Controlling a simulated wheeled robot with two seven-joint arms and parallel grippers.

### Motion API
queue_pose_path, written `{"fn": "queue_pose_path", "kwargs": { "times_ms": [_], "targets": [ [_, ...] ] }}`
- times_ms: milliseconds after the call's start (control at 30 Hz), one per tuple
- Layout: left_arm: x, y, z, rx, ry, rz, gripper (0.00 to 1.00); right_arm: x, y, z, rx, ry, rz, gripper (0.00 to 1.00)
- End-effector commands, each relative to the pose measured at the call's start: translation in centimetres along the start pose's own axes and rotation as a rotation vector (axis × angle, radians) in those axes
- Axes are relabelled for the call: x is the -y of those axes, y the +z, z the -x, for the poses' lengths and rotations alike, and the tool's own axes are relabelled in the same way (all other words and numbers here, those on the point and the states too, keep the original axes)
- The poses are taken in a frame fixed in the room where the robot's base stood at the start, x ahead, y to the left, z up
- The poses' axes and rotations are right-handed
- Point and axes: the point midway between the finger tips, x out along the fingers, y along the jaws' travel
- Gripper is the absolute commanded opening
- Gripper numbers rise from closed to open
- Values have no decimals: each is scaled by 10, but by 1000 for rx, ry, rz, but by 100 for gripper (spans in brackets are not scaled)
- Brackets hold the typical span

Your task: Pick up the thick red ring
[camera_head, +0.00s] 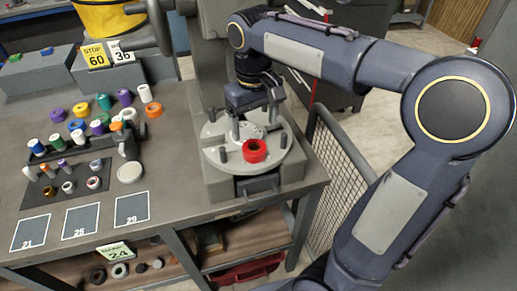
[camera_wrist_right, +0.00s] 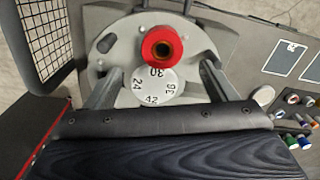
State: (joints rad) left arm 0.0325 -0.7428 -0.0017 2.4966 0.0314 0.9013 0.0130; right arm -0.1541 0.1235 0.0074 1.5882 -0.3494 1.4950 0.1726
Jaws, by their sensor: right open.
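The thick red ring (camera_head: 255,151) sits on the round light-grey plate (camera_head: 215,157) of the machine at the table's right end. My right gripper (camera_head: 254,127) points down over the plate, just behind the ring in the head view. A numbered white dial (camera_wrist_right: 153,87) shows between the fingers in the wrist view. My left gripper is not in view.
Several coloured spools and rings stand on the table's left half, some on a dark mat (camera_head: 60,193). Numbered squares (camera_head: 132,209) line the front edge. A wire mesh guard (camera_head: 335,165) stands to the right.

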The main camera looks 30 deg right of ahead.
Motion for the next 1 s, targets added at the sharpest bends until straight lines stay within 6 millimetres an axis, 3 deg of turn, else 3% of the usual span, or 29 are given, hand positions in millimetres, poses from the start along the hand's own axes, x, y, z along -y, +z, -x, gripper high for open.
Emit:
{"fn": "queue_pose_path", "kwargs": {
  "times_ms": [433,733,1000],
  "targets": [
    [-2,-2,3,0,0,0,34,1,3,-60,3,-2,-2,78],
    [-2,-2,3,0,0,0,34,1,3,-67,-1,-2,-1,78],
    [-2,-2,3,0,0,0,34,1,3,-66,-1,-3,-1,45]
  ]
}}
